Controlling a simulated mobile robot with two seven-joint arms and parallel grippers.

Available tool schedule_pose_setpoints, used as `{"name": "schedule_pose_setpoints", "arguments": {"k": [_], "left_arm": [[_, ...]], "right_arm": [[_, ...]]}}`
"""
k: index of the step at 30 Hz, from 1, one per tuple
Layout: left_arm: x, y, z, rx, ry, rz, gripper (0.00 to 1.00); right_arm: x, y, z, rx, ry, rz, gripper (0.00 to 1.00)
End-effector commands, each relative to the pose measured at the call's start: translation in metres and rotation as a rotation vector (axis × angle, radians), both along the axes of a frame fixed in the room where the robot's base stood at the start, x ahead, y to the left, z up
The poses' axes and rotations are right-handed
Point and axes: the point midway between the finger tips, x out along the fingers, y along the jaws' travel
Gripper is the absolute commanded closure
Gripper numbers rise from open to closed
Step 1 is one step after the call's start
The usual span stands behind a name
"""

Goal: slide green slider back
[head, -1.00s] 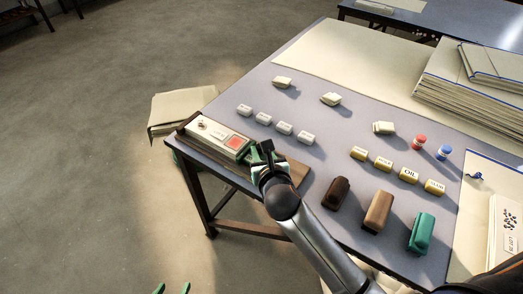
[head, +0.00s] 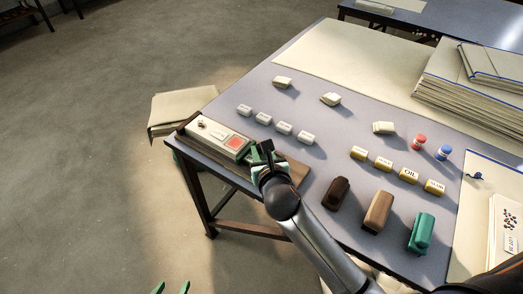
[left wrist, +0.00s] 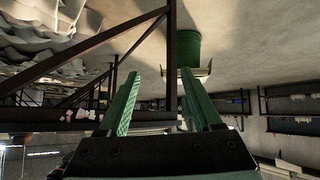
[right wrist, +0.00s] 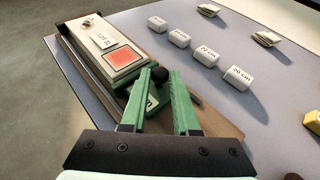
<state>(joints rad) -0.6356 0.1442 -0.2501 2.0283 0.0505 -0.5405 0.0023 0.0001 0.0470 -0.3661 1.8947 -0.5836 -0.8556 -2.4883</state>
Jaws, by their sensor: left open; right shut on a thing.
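The green slider (right wrist: 153,103) sits on a wooden board at the table's near left corner, just in front of a cream box (right wrist: 108,47) with a red square and a "LOT 31" label. A round black knob (right wrist: 159,74) stands up from it. My right gripper (head: 264,158) reaches over the board, and in the right wrist view its green fingers (right wrist: 164,80) are shut on the knob. The fingers and arm hide much of the slider in the head view. My left gripper (head: 171,288) is open and empty, low beside the table over the floor; it also shows in the left wrist view (left wrist: 160,85).
Small white labelled blocks (head: 284,128) stand in a row beyond the board. Gold labelled blocks (head: 383,164), brown and teal holders (head: 421,233), and red and blue pieces lie to the right. Stacked cloth (head: 460,80) is at the far right. A beige folded cloth (head: 180,108) is beyond the left edge.

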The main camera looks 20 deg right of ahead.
Motion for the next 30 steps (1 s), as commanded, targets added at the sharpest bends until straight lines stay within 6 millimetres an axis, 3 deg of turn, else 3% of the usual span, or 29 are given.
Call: {"name": "schedule_pose_setpoints", "arguments": {"k": [11,22,30], "left_arm": [[0.000,0.000,0.010,0.000,-0.001,0.000,0.34],[-0.002,0.016,0.048,0.019,-0.014,0.032,0.34],[-0.018,0.033,0.046,0.037,0.007,0.066,0.34]], "right_arm": [[-0.005,-0.005,0.003,-0.005,0.001,-0.001,1.00],[-0.054,-0.045,0.006,-0.010,0.004,-0.004,1.00],[-0.081,-0.065,0.002,-0.003,-0.001,-0.003,1.00]]}}
